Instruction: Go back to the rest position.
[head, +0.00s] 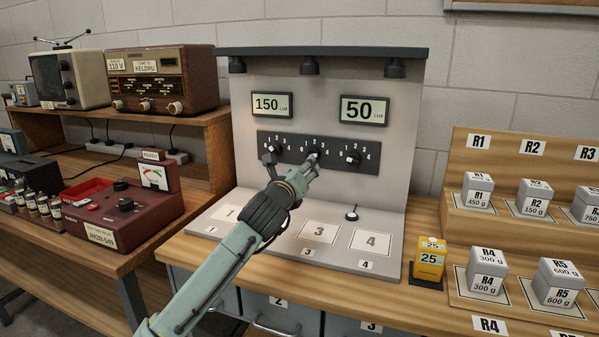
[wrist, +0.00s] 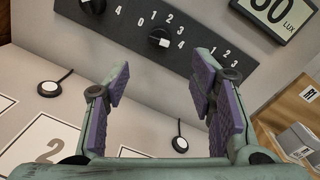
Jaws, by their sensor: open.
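My gripper (head: 308,168) is in front of the middle knob of the black dial strip (head: 380,158) in the head view. In the wrist view its two purple-padded fingers (wrist: 160,85) are spread apart with nothing between them. A knob with a white pointer (wrist: 160,38) shows beyond the fingertips, clear of both. My arm (head: 225,255) reaches up from the lower left of the head view. No marked rest position is visible.
The grey light booth has two displays reading 150 (head: 271,105) and 50 (head: 364,110) lux, above numbered pads (head: 318,232). A yellow block (head: 431,258) and grey weights (head: 478,190) stand to the right. A red meter box (head: 122,208) and radio (head: 160,80) are left.

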